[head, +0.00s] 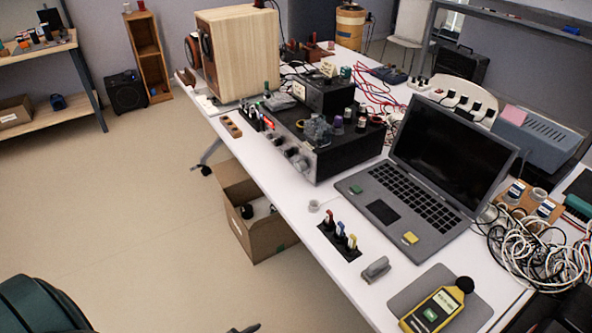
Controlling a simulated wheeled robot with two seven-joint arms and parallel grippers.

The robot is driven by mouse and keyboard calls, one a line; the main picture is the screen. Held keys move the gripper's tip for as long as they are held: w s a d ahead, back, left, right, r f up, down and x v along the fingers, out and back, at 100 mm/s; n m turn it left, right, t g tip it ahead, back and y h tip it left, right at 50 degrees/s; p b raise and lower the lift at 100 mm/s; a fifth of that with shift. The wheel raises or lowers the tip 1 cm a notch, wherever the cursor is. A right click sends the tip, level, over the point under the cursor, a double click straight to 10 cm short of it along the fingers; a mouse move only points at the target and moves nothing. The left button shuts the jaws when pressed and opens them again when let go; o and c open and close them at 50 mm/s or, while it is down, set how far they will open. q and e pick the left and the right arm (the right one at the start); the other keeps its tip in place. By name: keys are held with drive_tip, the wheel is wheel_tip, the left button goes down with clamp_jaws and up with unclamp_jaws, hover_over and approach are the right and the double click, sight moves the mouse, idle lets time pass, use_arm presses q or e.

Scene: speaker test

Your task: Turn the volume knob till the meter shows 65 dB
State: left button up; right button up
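A black amplifier (335,155) stands on the white table, with a row of knobs (291,152) on its grey front face. I cannot tell which knob is the volume knob, nor read its setting. A yellow sound level meter (437,306) with a black ball tip lies on a grey mat (478,314) at the table's near right. Its small display (447,299) and green patch face up, but the figures are too small to read. I cannot make out either of my grippers in the head view.
An open laptop (425,190), a wooden speaker (243,55) and a tangle of white cables (540,245) crowd the table (285,207). Small plugs stand in a black holder (339,241) at the near edge. A cardboard box (262,229) sits on the floor below. Open floor lies left.

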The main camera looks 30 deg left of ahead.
use_arm(q)
drive_tip(key=w+a+r+m+t+h, duration=0.1)
drive_tip(key=w+a+r+t, duration=0.1)
drive_tip(key=w+a+r, duration=0.45)
drive_tip(key=w+a+r+m+t+h, duration=0.15)
drive_tip(key=w+a+r, duration=0.25)
drive_tip(key=w+r, duration=0.5)
drive_tip(key=w+a+r+m+t+h, duration=0.1)
drive_tip(key=r, duration=0.7)
drive_tip(key=w+a+r+m+h, duration=0.1)
drive_tip(key=w+a+r+h, duration=0.1)
drive_tip(key=r, duration=0.7)
drive_tip(key=w+a+r+m+t+h, duration=0.1)
drive_tip(key=a+r+h, duration=0.1)
drive_tip(key=r, duration=0.6)
drive_tip(key=shift+w+r+m+t+p, duration=0.25)
drive_tip(key=shift+w+m+t+p, duration=0.1)
drive_tip(key=shift+p, duration=0.1)
